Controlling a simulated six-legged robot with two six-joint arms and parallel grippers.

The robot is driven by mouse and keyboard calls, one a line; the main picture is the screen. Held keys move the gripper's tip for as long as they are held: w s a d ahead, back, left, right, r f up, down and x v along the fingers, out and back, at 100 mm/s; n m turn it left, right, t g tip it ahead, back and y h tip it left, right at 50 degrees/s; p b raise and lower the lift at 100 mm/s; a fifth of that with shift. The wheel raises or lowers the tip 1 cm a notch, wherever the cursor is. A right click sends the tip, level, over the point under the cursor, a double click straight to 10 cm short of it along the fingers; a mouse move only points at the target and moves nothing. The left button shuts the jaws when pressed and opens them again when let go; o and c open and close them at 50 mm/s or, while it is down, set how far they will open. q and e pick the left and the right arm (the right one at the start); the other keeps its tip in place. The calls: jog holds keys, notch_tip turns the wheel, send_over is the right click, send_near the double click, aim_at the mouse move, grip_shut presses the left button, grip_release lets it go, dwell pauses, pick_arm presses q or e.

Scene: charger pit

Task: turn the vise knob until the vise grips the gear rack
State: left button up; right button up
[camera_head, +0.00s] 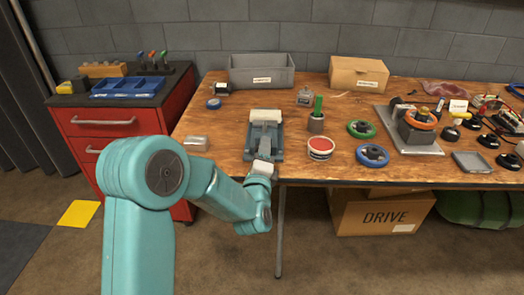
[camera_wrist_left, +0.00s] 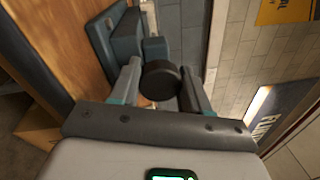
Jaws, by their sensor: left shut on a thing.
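The grey-blue vise (camera_head: 280,140) stands near the front edge of the wooden bench, and its body also shows in the left wrist view (camera_wrist_left: 127,38). A pale block (camera_head: 266,114) is at the vise's far end; I cannot tell whether it is the gear rack or a jaw. The dark round vise knob (camera_wrist_left: 160,80) sits between the fingers of my left gripper (camera_wrist_left: 163,88), which is shut on it. In the head view my left gripper (camera_head: 264,156) is at the vise's near end, and its wrist hides the knob. My right gripper is not in view.
A silver block (camera_head: 196,143) lies to the left. A grey bin (camera_head: 261,72) stands at the back. Bare wood surrounds the vise.

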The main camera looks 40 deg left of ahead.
pick_arm(q)
jog(key=shift+f+m, duration=0.1)
jog(key=shift+m, duration=0.3)
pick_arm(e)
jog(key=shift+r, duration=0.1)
pick_arm(q)
jog(key=o, duration=1)
jog(key=shift+o, duration=0.2)
jog(key=shift+s, duration=0.1)
jog(key=b+v, duration=1.5)
jog(key=v, duration=0.1)
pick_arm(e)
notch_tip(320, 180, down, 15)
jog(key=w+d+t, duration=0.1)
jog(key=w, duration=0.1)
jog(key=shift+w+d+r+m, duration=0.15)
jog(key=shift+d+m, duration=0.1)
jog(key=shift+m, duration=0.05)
pick_arm(q)
jog(key=shift+s, duration=0.15)
